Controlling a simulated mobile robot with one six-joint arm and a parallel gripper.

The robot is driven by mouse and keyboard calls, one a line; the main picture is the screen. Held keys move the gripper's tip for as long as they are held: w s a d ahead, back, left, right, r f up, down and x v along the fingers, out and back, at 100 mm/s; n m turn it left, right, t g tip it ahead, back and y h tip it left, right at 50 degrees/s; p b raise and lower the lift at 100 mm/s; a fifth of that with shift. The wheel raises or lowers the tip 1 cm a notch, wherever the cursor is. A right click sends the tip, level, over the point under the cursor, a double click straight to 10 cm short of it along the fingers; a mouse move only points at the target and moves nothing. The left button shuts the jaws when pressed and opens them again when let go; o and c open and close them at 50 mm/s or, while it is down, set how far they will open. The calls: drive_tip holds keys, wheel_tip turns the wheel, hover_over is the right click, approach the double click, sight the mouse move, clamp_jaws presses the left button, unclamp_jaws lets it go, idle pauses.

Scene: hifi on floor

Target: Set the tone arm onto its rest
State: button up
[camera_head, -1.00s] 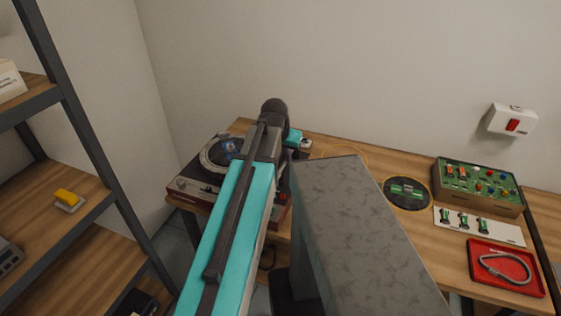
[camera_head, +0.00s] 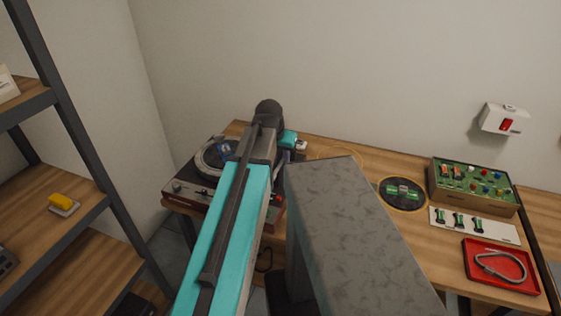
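The turntable (camera_head: 181,192) stands at the left end of the wooden bench, with a dark front panel and a round platter (camera_head: 208,163) partly in view. A small blue patch shows over the platter; I cannot tell what it is. My teal and grey arm covers the right side of the turntable. The tone arm and its rest cannot be made out behind my arm. My gripper is not clearly visible; only my wrist parts show beside the turntable's back right, and the fingers are hidden.
On the bench (camera_head: 375,158) to the right are a round dark mat (camera_head: 382,199), a green circuit board box (camera_head: 474,185), a white strip (camera_head: 500,231) and a red tray (camera_head: 474,267). A red switch box (camera_head: 504,119) is on the wall. A shelf rack (camera_head: 62,128) stands at the left.

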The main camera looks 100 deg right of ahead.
drive_tip(key=b+v, duration=0.2)
drive_tip(key=v, duration=1.1)
drive_tip(key=shift+r, duration=0.15)
drive_tip(key=shift+w+a, duration=0.15)
idle(0.5)
